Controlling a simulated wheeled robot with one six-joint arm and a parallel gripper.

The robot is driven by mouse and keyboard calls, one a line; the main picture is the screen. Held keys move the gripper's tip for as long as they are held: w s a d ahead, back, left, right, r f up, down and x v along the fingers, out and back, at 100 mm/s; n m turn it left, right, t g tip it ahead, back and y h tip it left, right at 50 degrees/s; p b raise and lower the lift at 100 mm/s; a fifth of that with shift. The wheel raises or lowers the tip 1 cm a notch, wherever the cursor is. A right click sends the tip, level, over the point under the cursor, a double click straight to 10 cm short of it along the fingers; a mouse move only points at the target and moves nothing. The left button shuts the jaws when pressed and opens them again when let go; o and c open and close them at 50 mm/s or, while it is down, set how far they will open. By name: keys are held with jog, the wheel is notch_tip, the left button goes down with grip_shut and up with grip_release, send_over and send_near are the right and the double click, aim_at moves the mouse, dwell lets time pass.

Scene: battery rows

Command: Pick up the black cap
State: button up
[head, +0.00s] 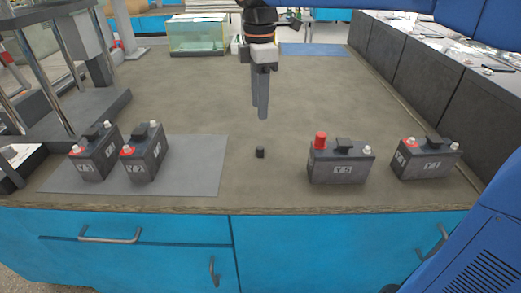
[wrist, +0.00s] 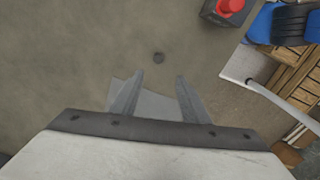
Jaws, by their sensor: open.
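The black cap (head: 260,152) is a small dark cylinder standing alone on the brown bench top, between the grey mat and the Y5 battery. It also shows in the wrist view as a small dark disc (wrist: 158,57), beyond the fingertips and roughly centred between them. My gripper (head: 261,112) points down over the bench, above and behind the cap in the head view, apart from it. In the wrist view my gripper (wrist: 160,75) has its two grey fingers spread, with nothing between them.
The Y5 battery (head: 341,163) with a red cap stands right of the black cap; another battery (head: 427,159) is farther right. Two batteries (head: 95,152) (head: 145,152) stand on the grey mat (head: 198,178) at left. A glass tank (head: 197,36) stands behind. Bench around the cap is clear.

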send_over(260, 147)
jog(key=f, duration=0.8)
jog(key=shift+s, duration=0.2)
jog(key=shift+w+f, duration=0.2)
jog(key=shift+f, duration=2.55)
grip_shut()
